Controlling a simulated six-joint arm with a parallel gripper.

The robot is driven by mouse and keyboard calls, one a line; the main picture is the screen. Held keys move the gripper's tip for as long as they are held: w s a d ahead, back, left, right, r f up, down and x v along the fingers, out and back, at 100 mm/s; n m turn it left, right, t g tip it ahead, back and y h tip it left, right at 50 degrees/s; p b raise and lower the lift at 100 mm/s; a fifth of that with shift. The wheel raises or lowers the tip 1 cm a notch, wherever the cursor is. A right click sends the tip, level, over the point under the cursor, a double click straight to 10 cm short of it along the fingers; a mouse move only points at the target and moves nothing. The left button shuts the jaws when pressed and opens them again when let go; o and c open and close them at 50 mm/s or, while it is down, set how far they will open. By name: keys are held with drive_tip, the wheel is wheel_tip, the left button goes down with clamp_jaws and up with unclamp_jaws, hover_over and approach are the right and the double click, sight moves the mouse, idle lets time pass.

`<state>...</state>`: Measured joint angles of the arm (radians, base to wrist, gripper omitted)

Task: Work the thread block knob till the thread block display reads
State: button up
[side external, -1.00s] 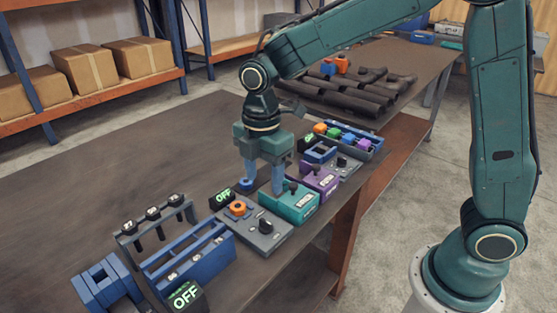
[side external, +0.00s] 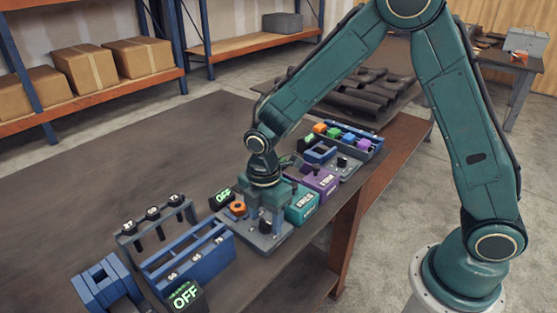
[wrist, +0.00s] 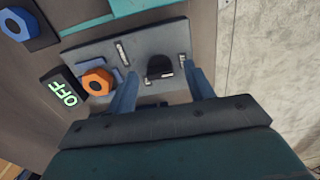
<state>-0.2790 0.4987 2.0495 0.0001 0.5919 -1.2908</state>
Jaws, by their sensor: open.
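A grey block (side external: 270,243) carries an orange hexagonal nut (side external: 237,208) and a black knob (side external: 265,226); I take it for the thread block. Its small black display (side external: 221,197) reads OFF in green, also seen in the wrist view (wrist: 63,92). My gripper (side external: 265,219) is over the block, pointing down. In the wrist view the black knob (wrist: 160,67) lies between my two open fingers (wrist: 160,72), with a visible gap on each side. Whether the fingertips are level with the knob I cannot tell. The small labels on the plate are unreadable.
A teal box (side external: 302,204) and a purple box (side external: 320,182) stand close behind the block. A blue rack (side external: 190,257) and another OFF display (side external: 186,297) stand in front. A blue hexagonal nut (wrist: 14,22) is near the block. The table's left part (side external: 90,185) is clear.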

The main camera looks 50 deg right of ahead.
drive_tip(key=c, duration=1)
drive_tip(key=shift+m, duration=0.3)
drive_tip(key=m, duration=0.6)
drive_tip(key=shift+m, duration=0.3)
drive_tip(key=m, duration=0.6)
drive_tip(key=o, duration=1)
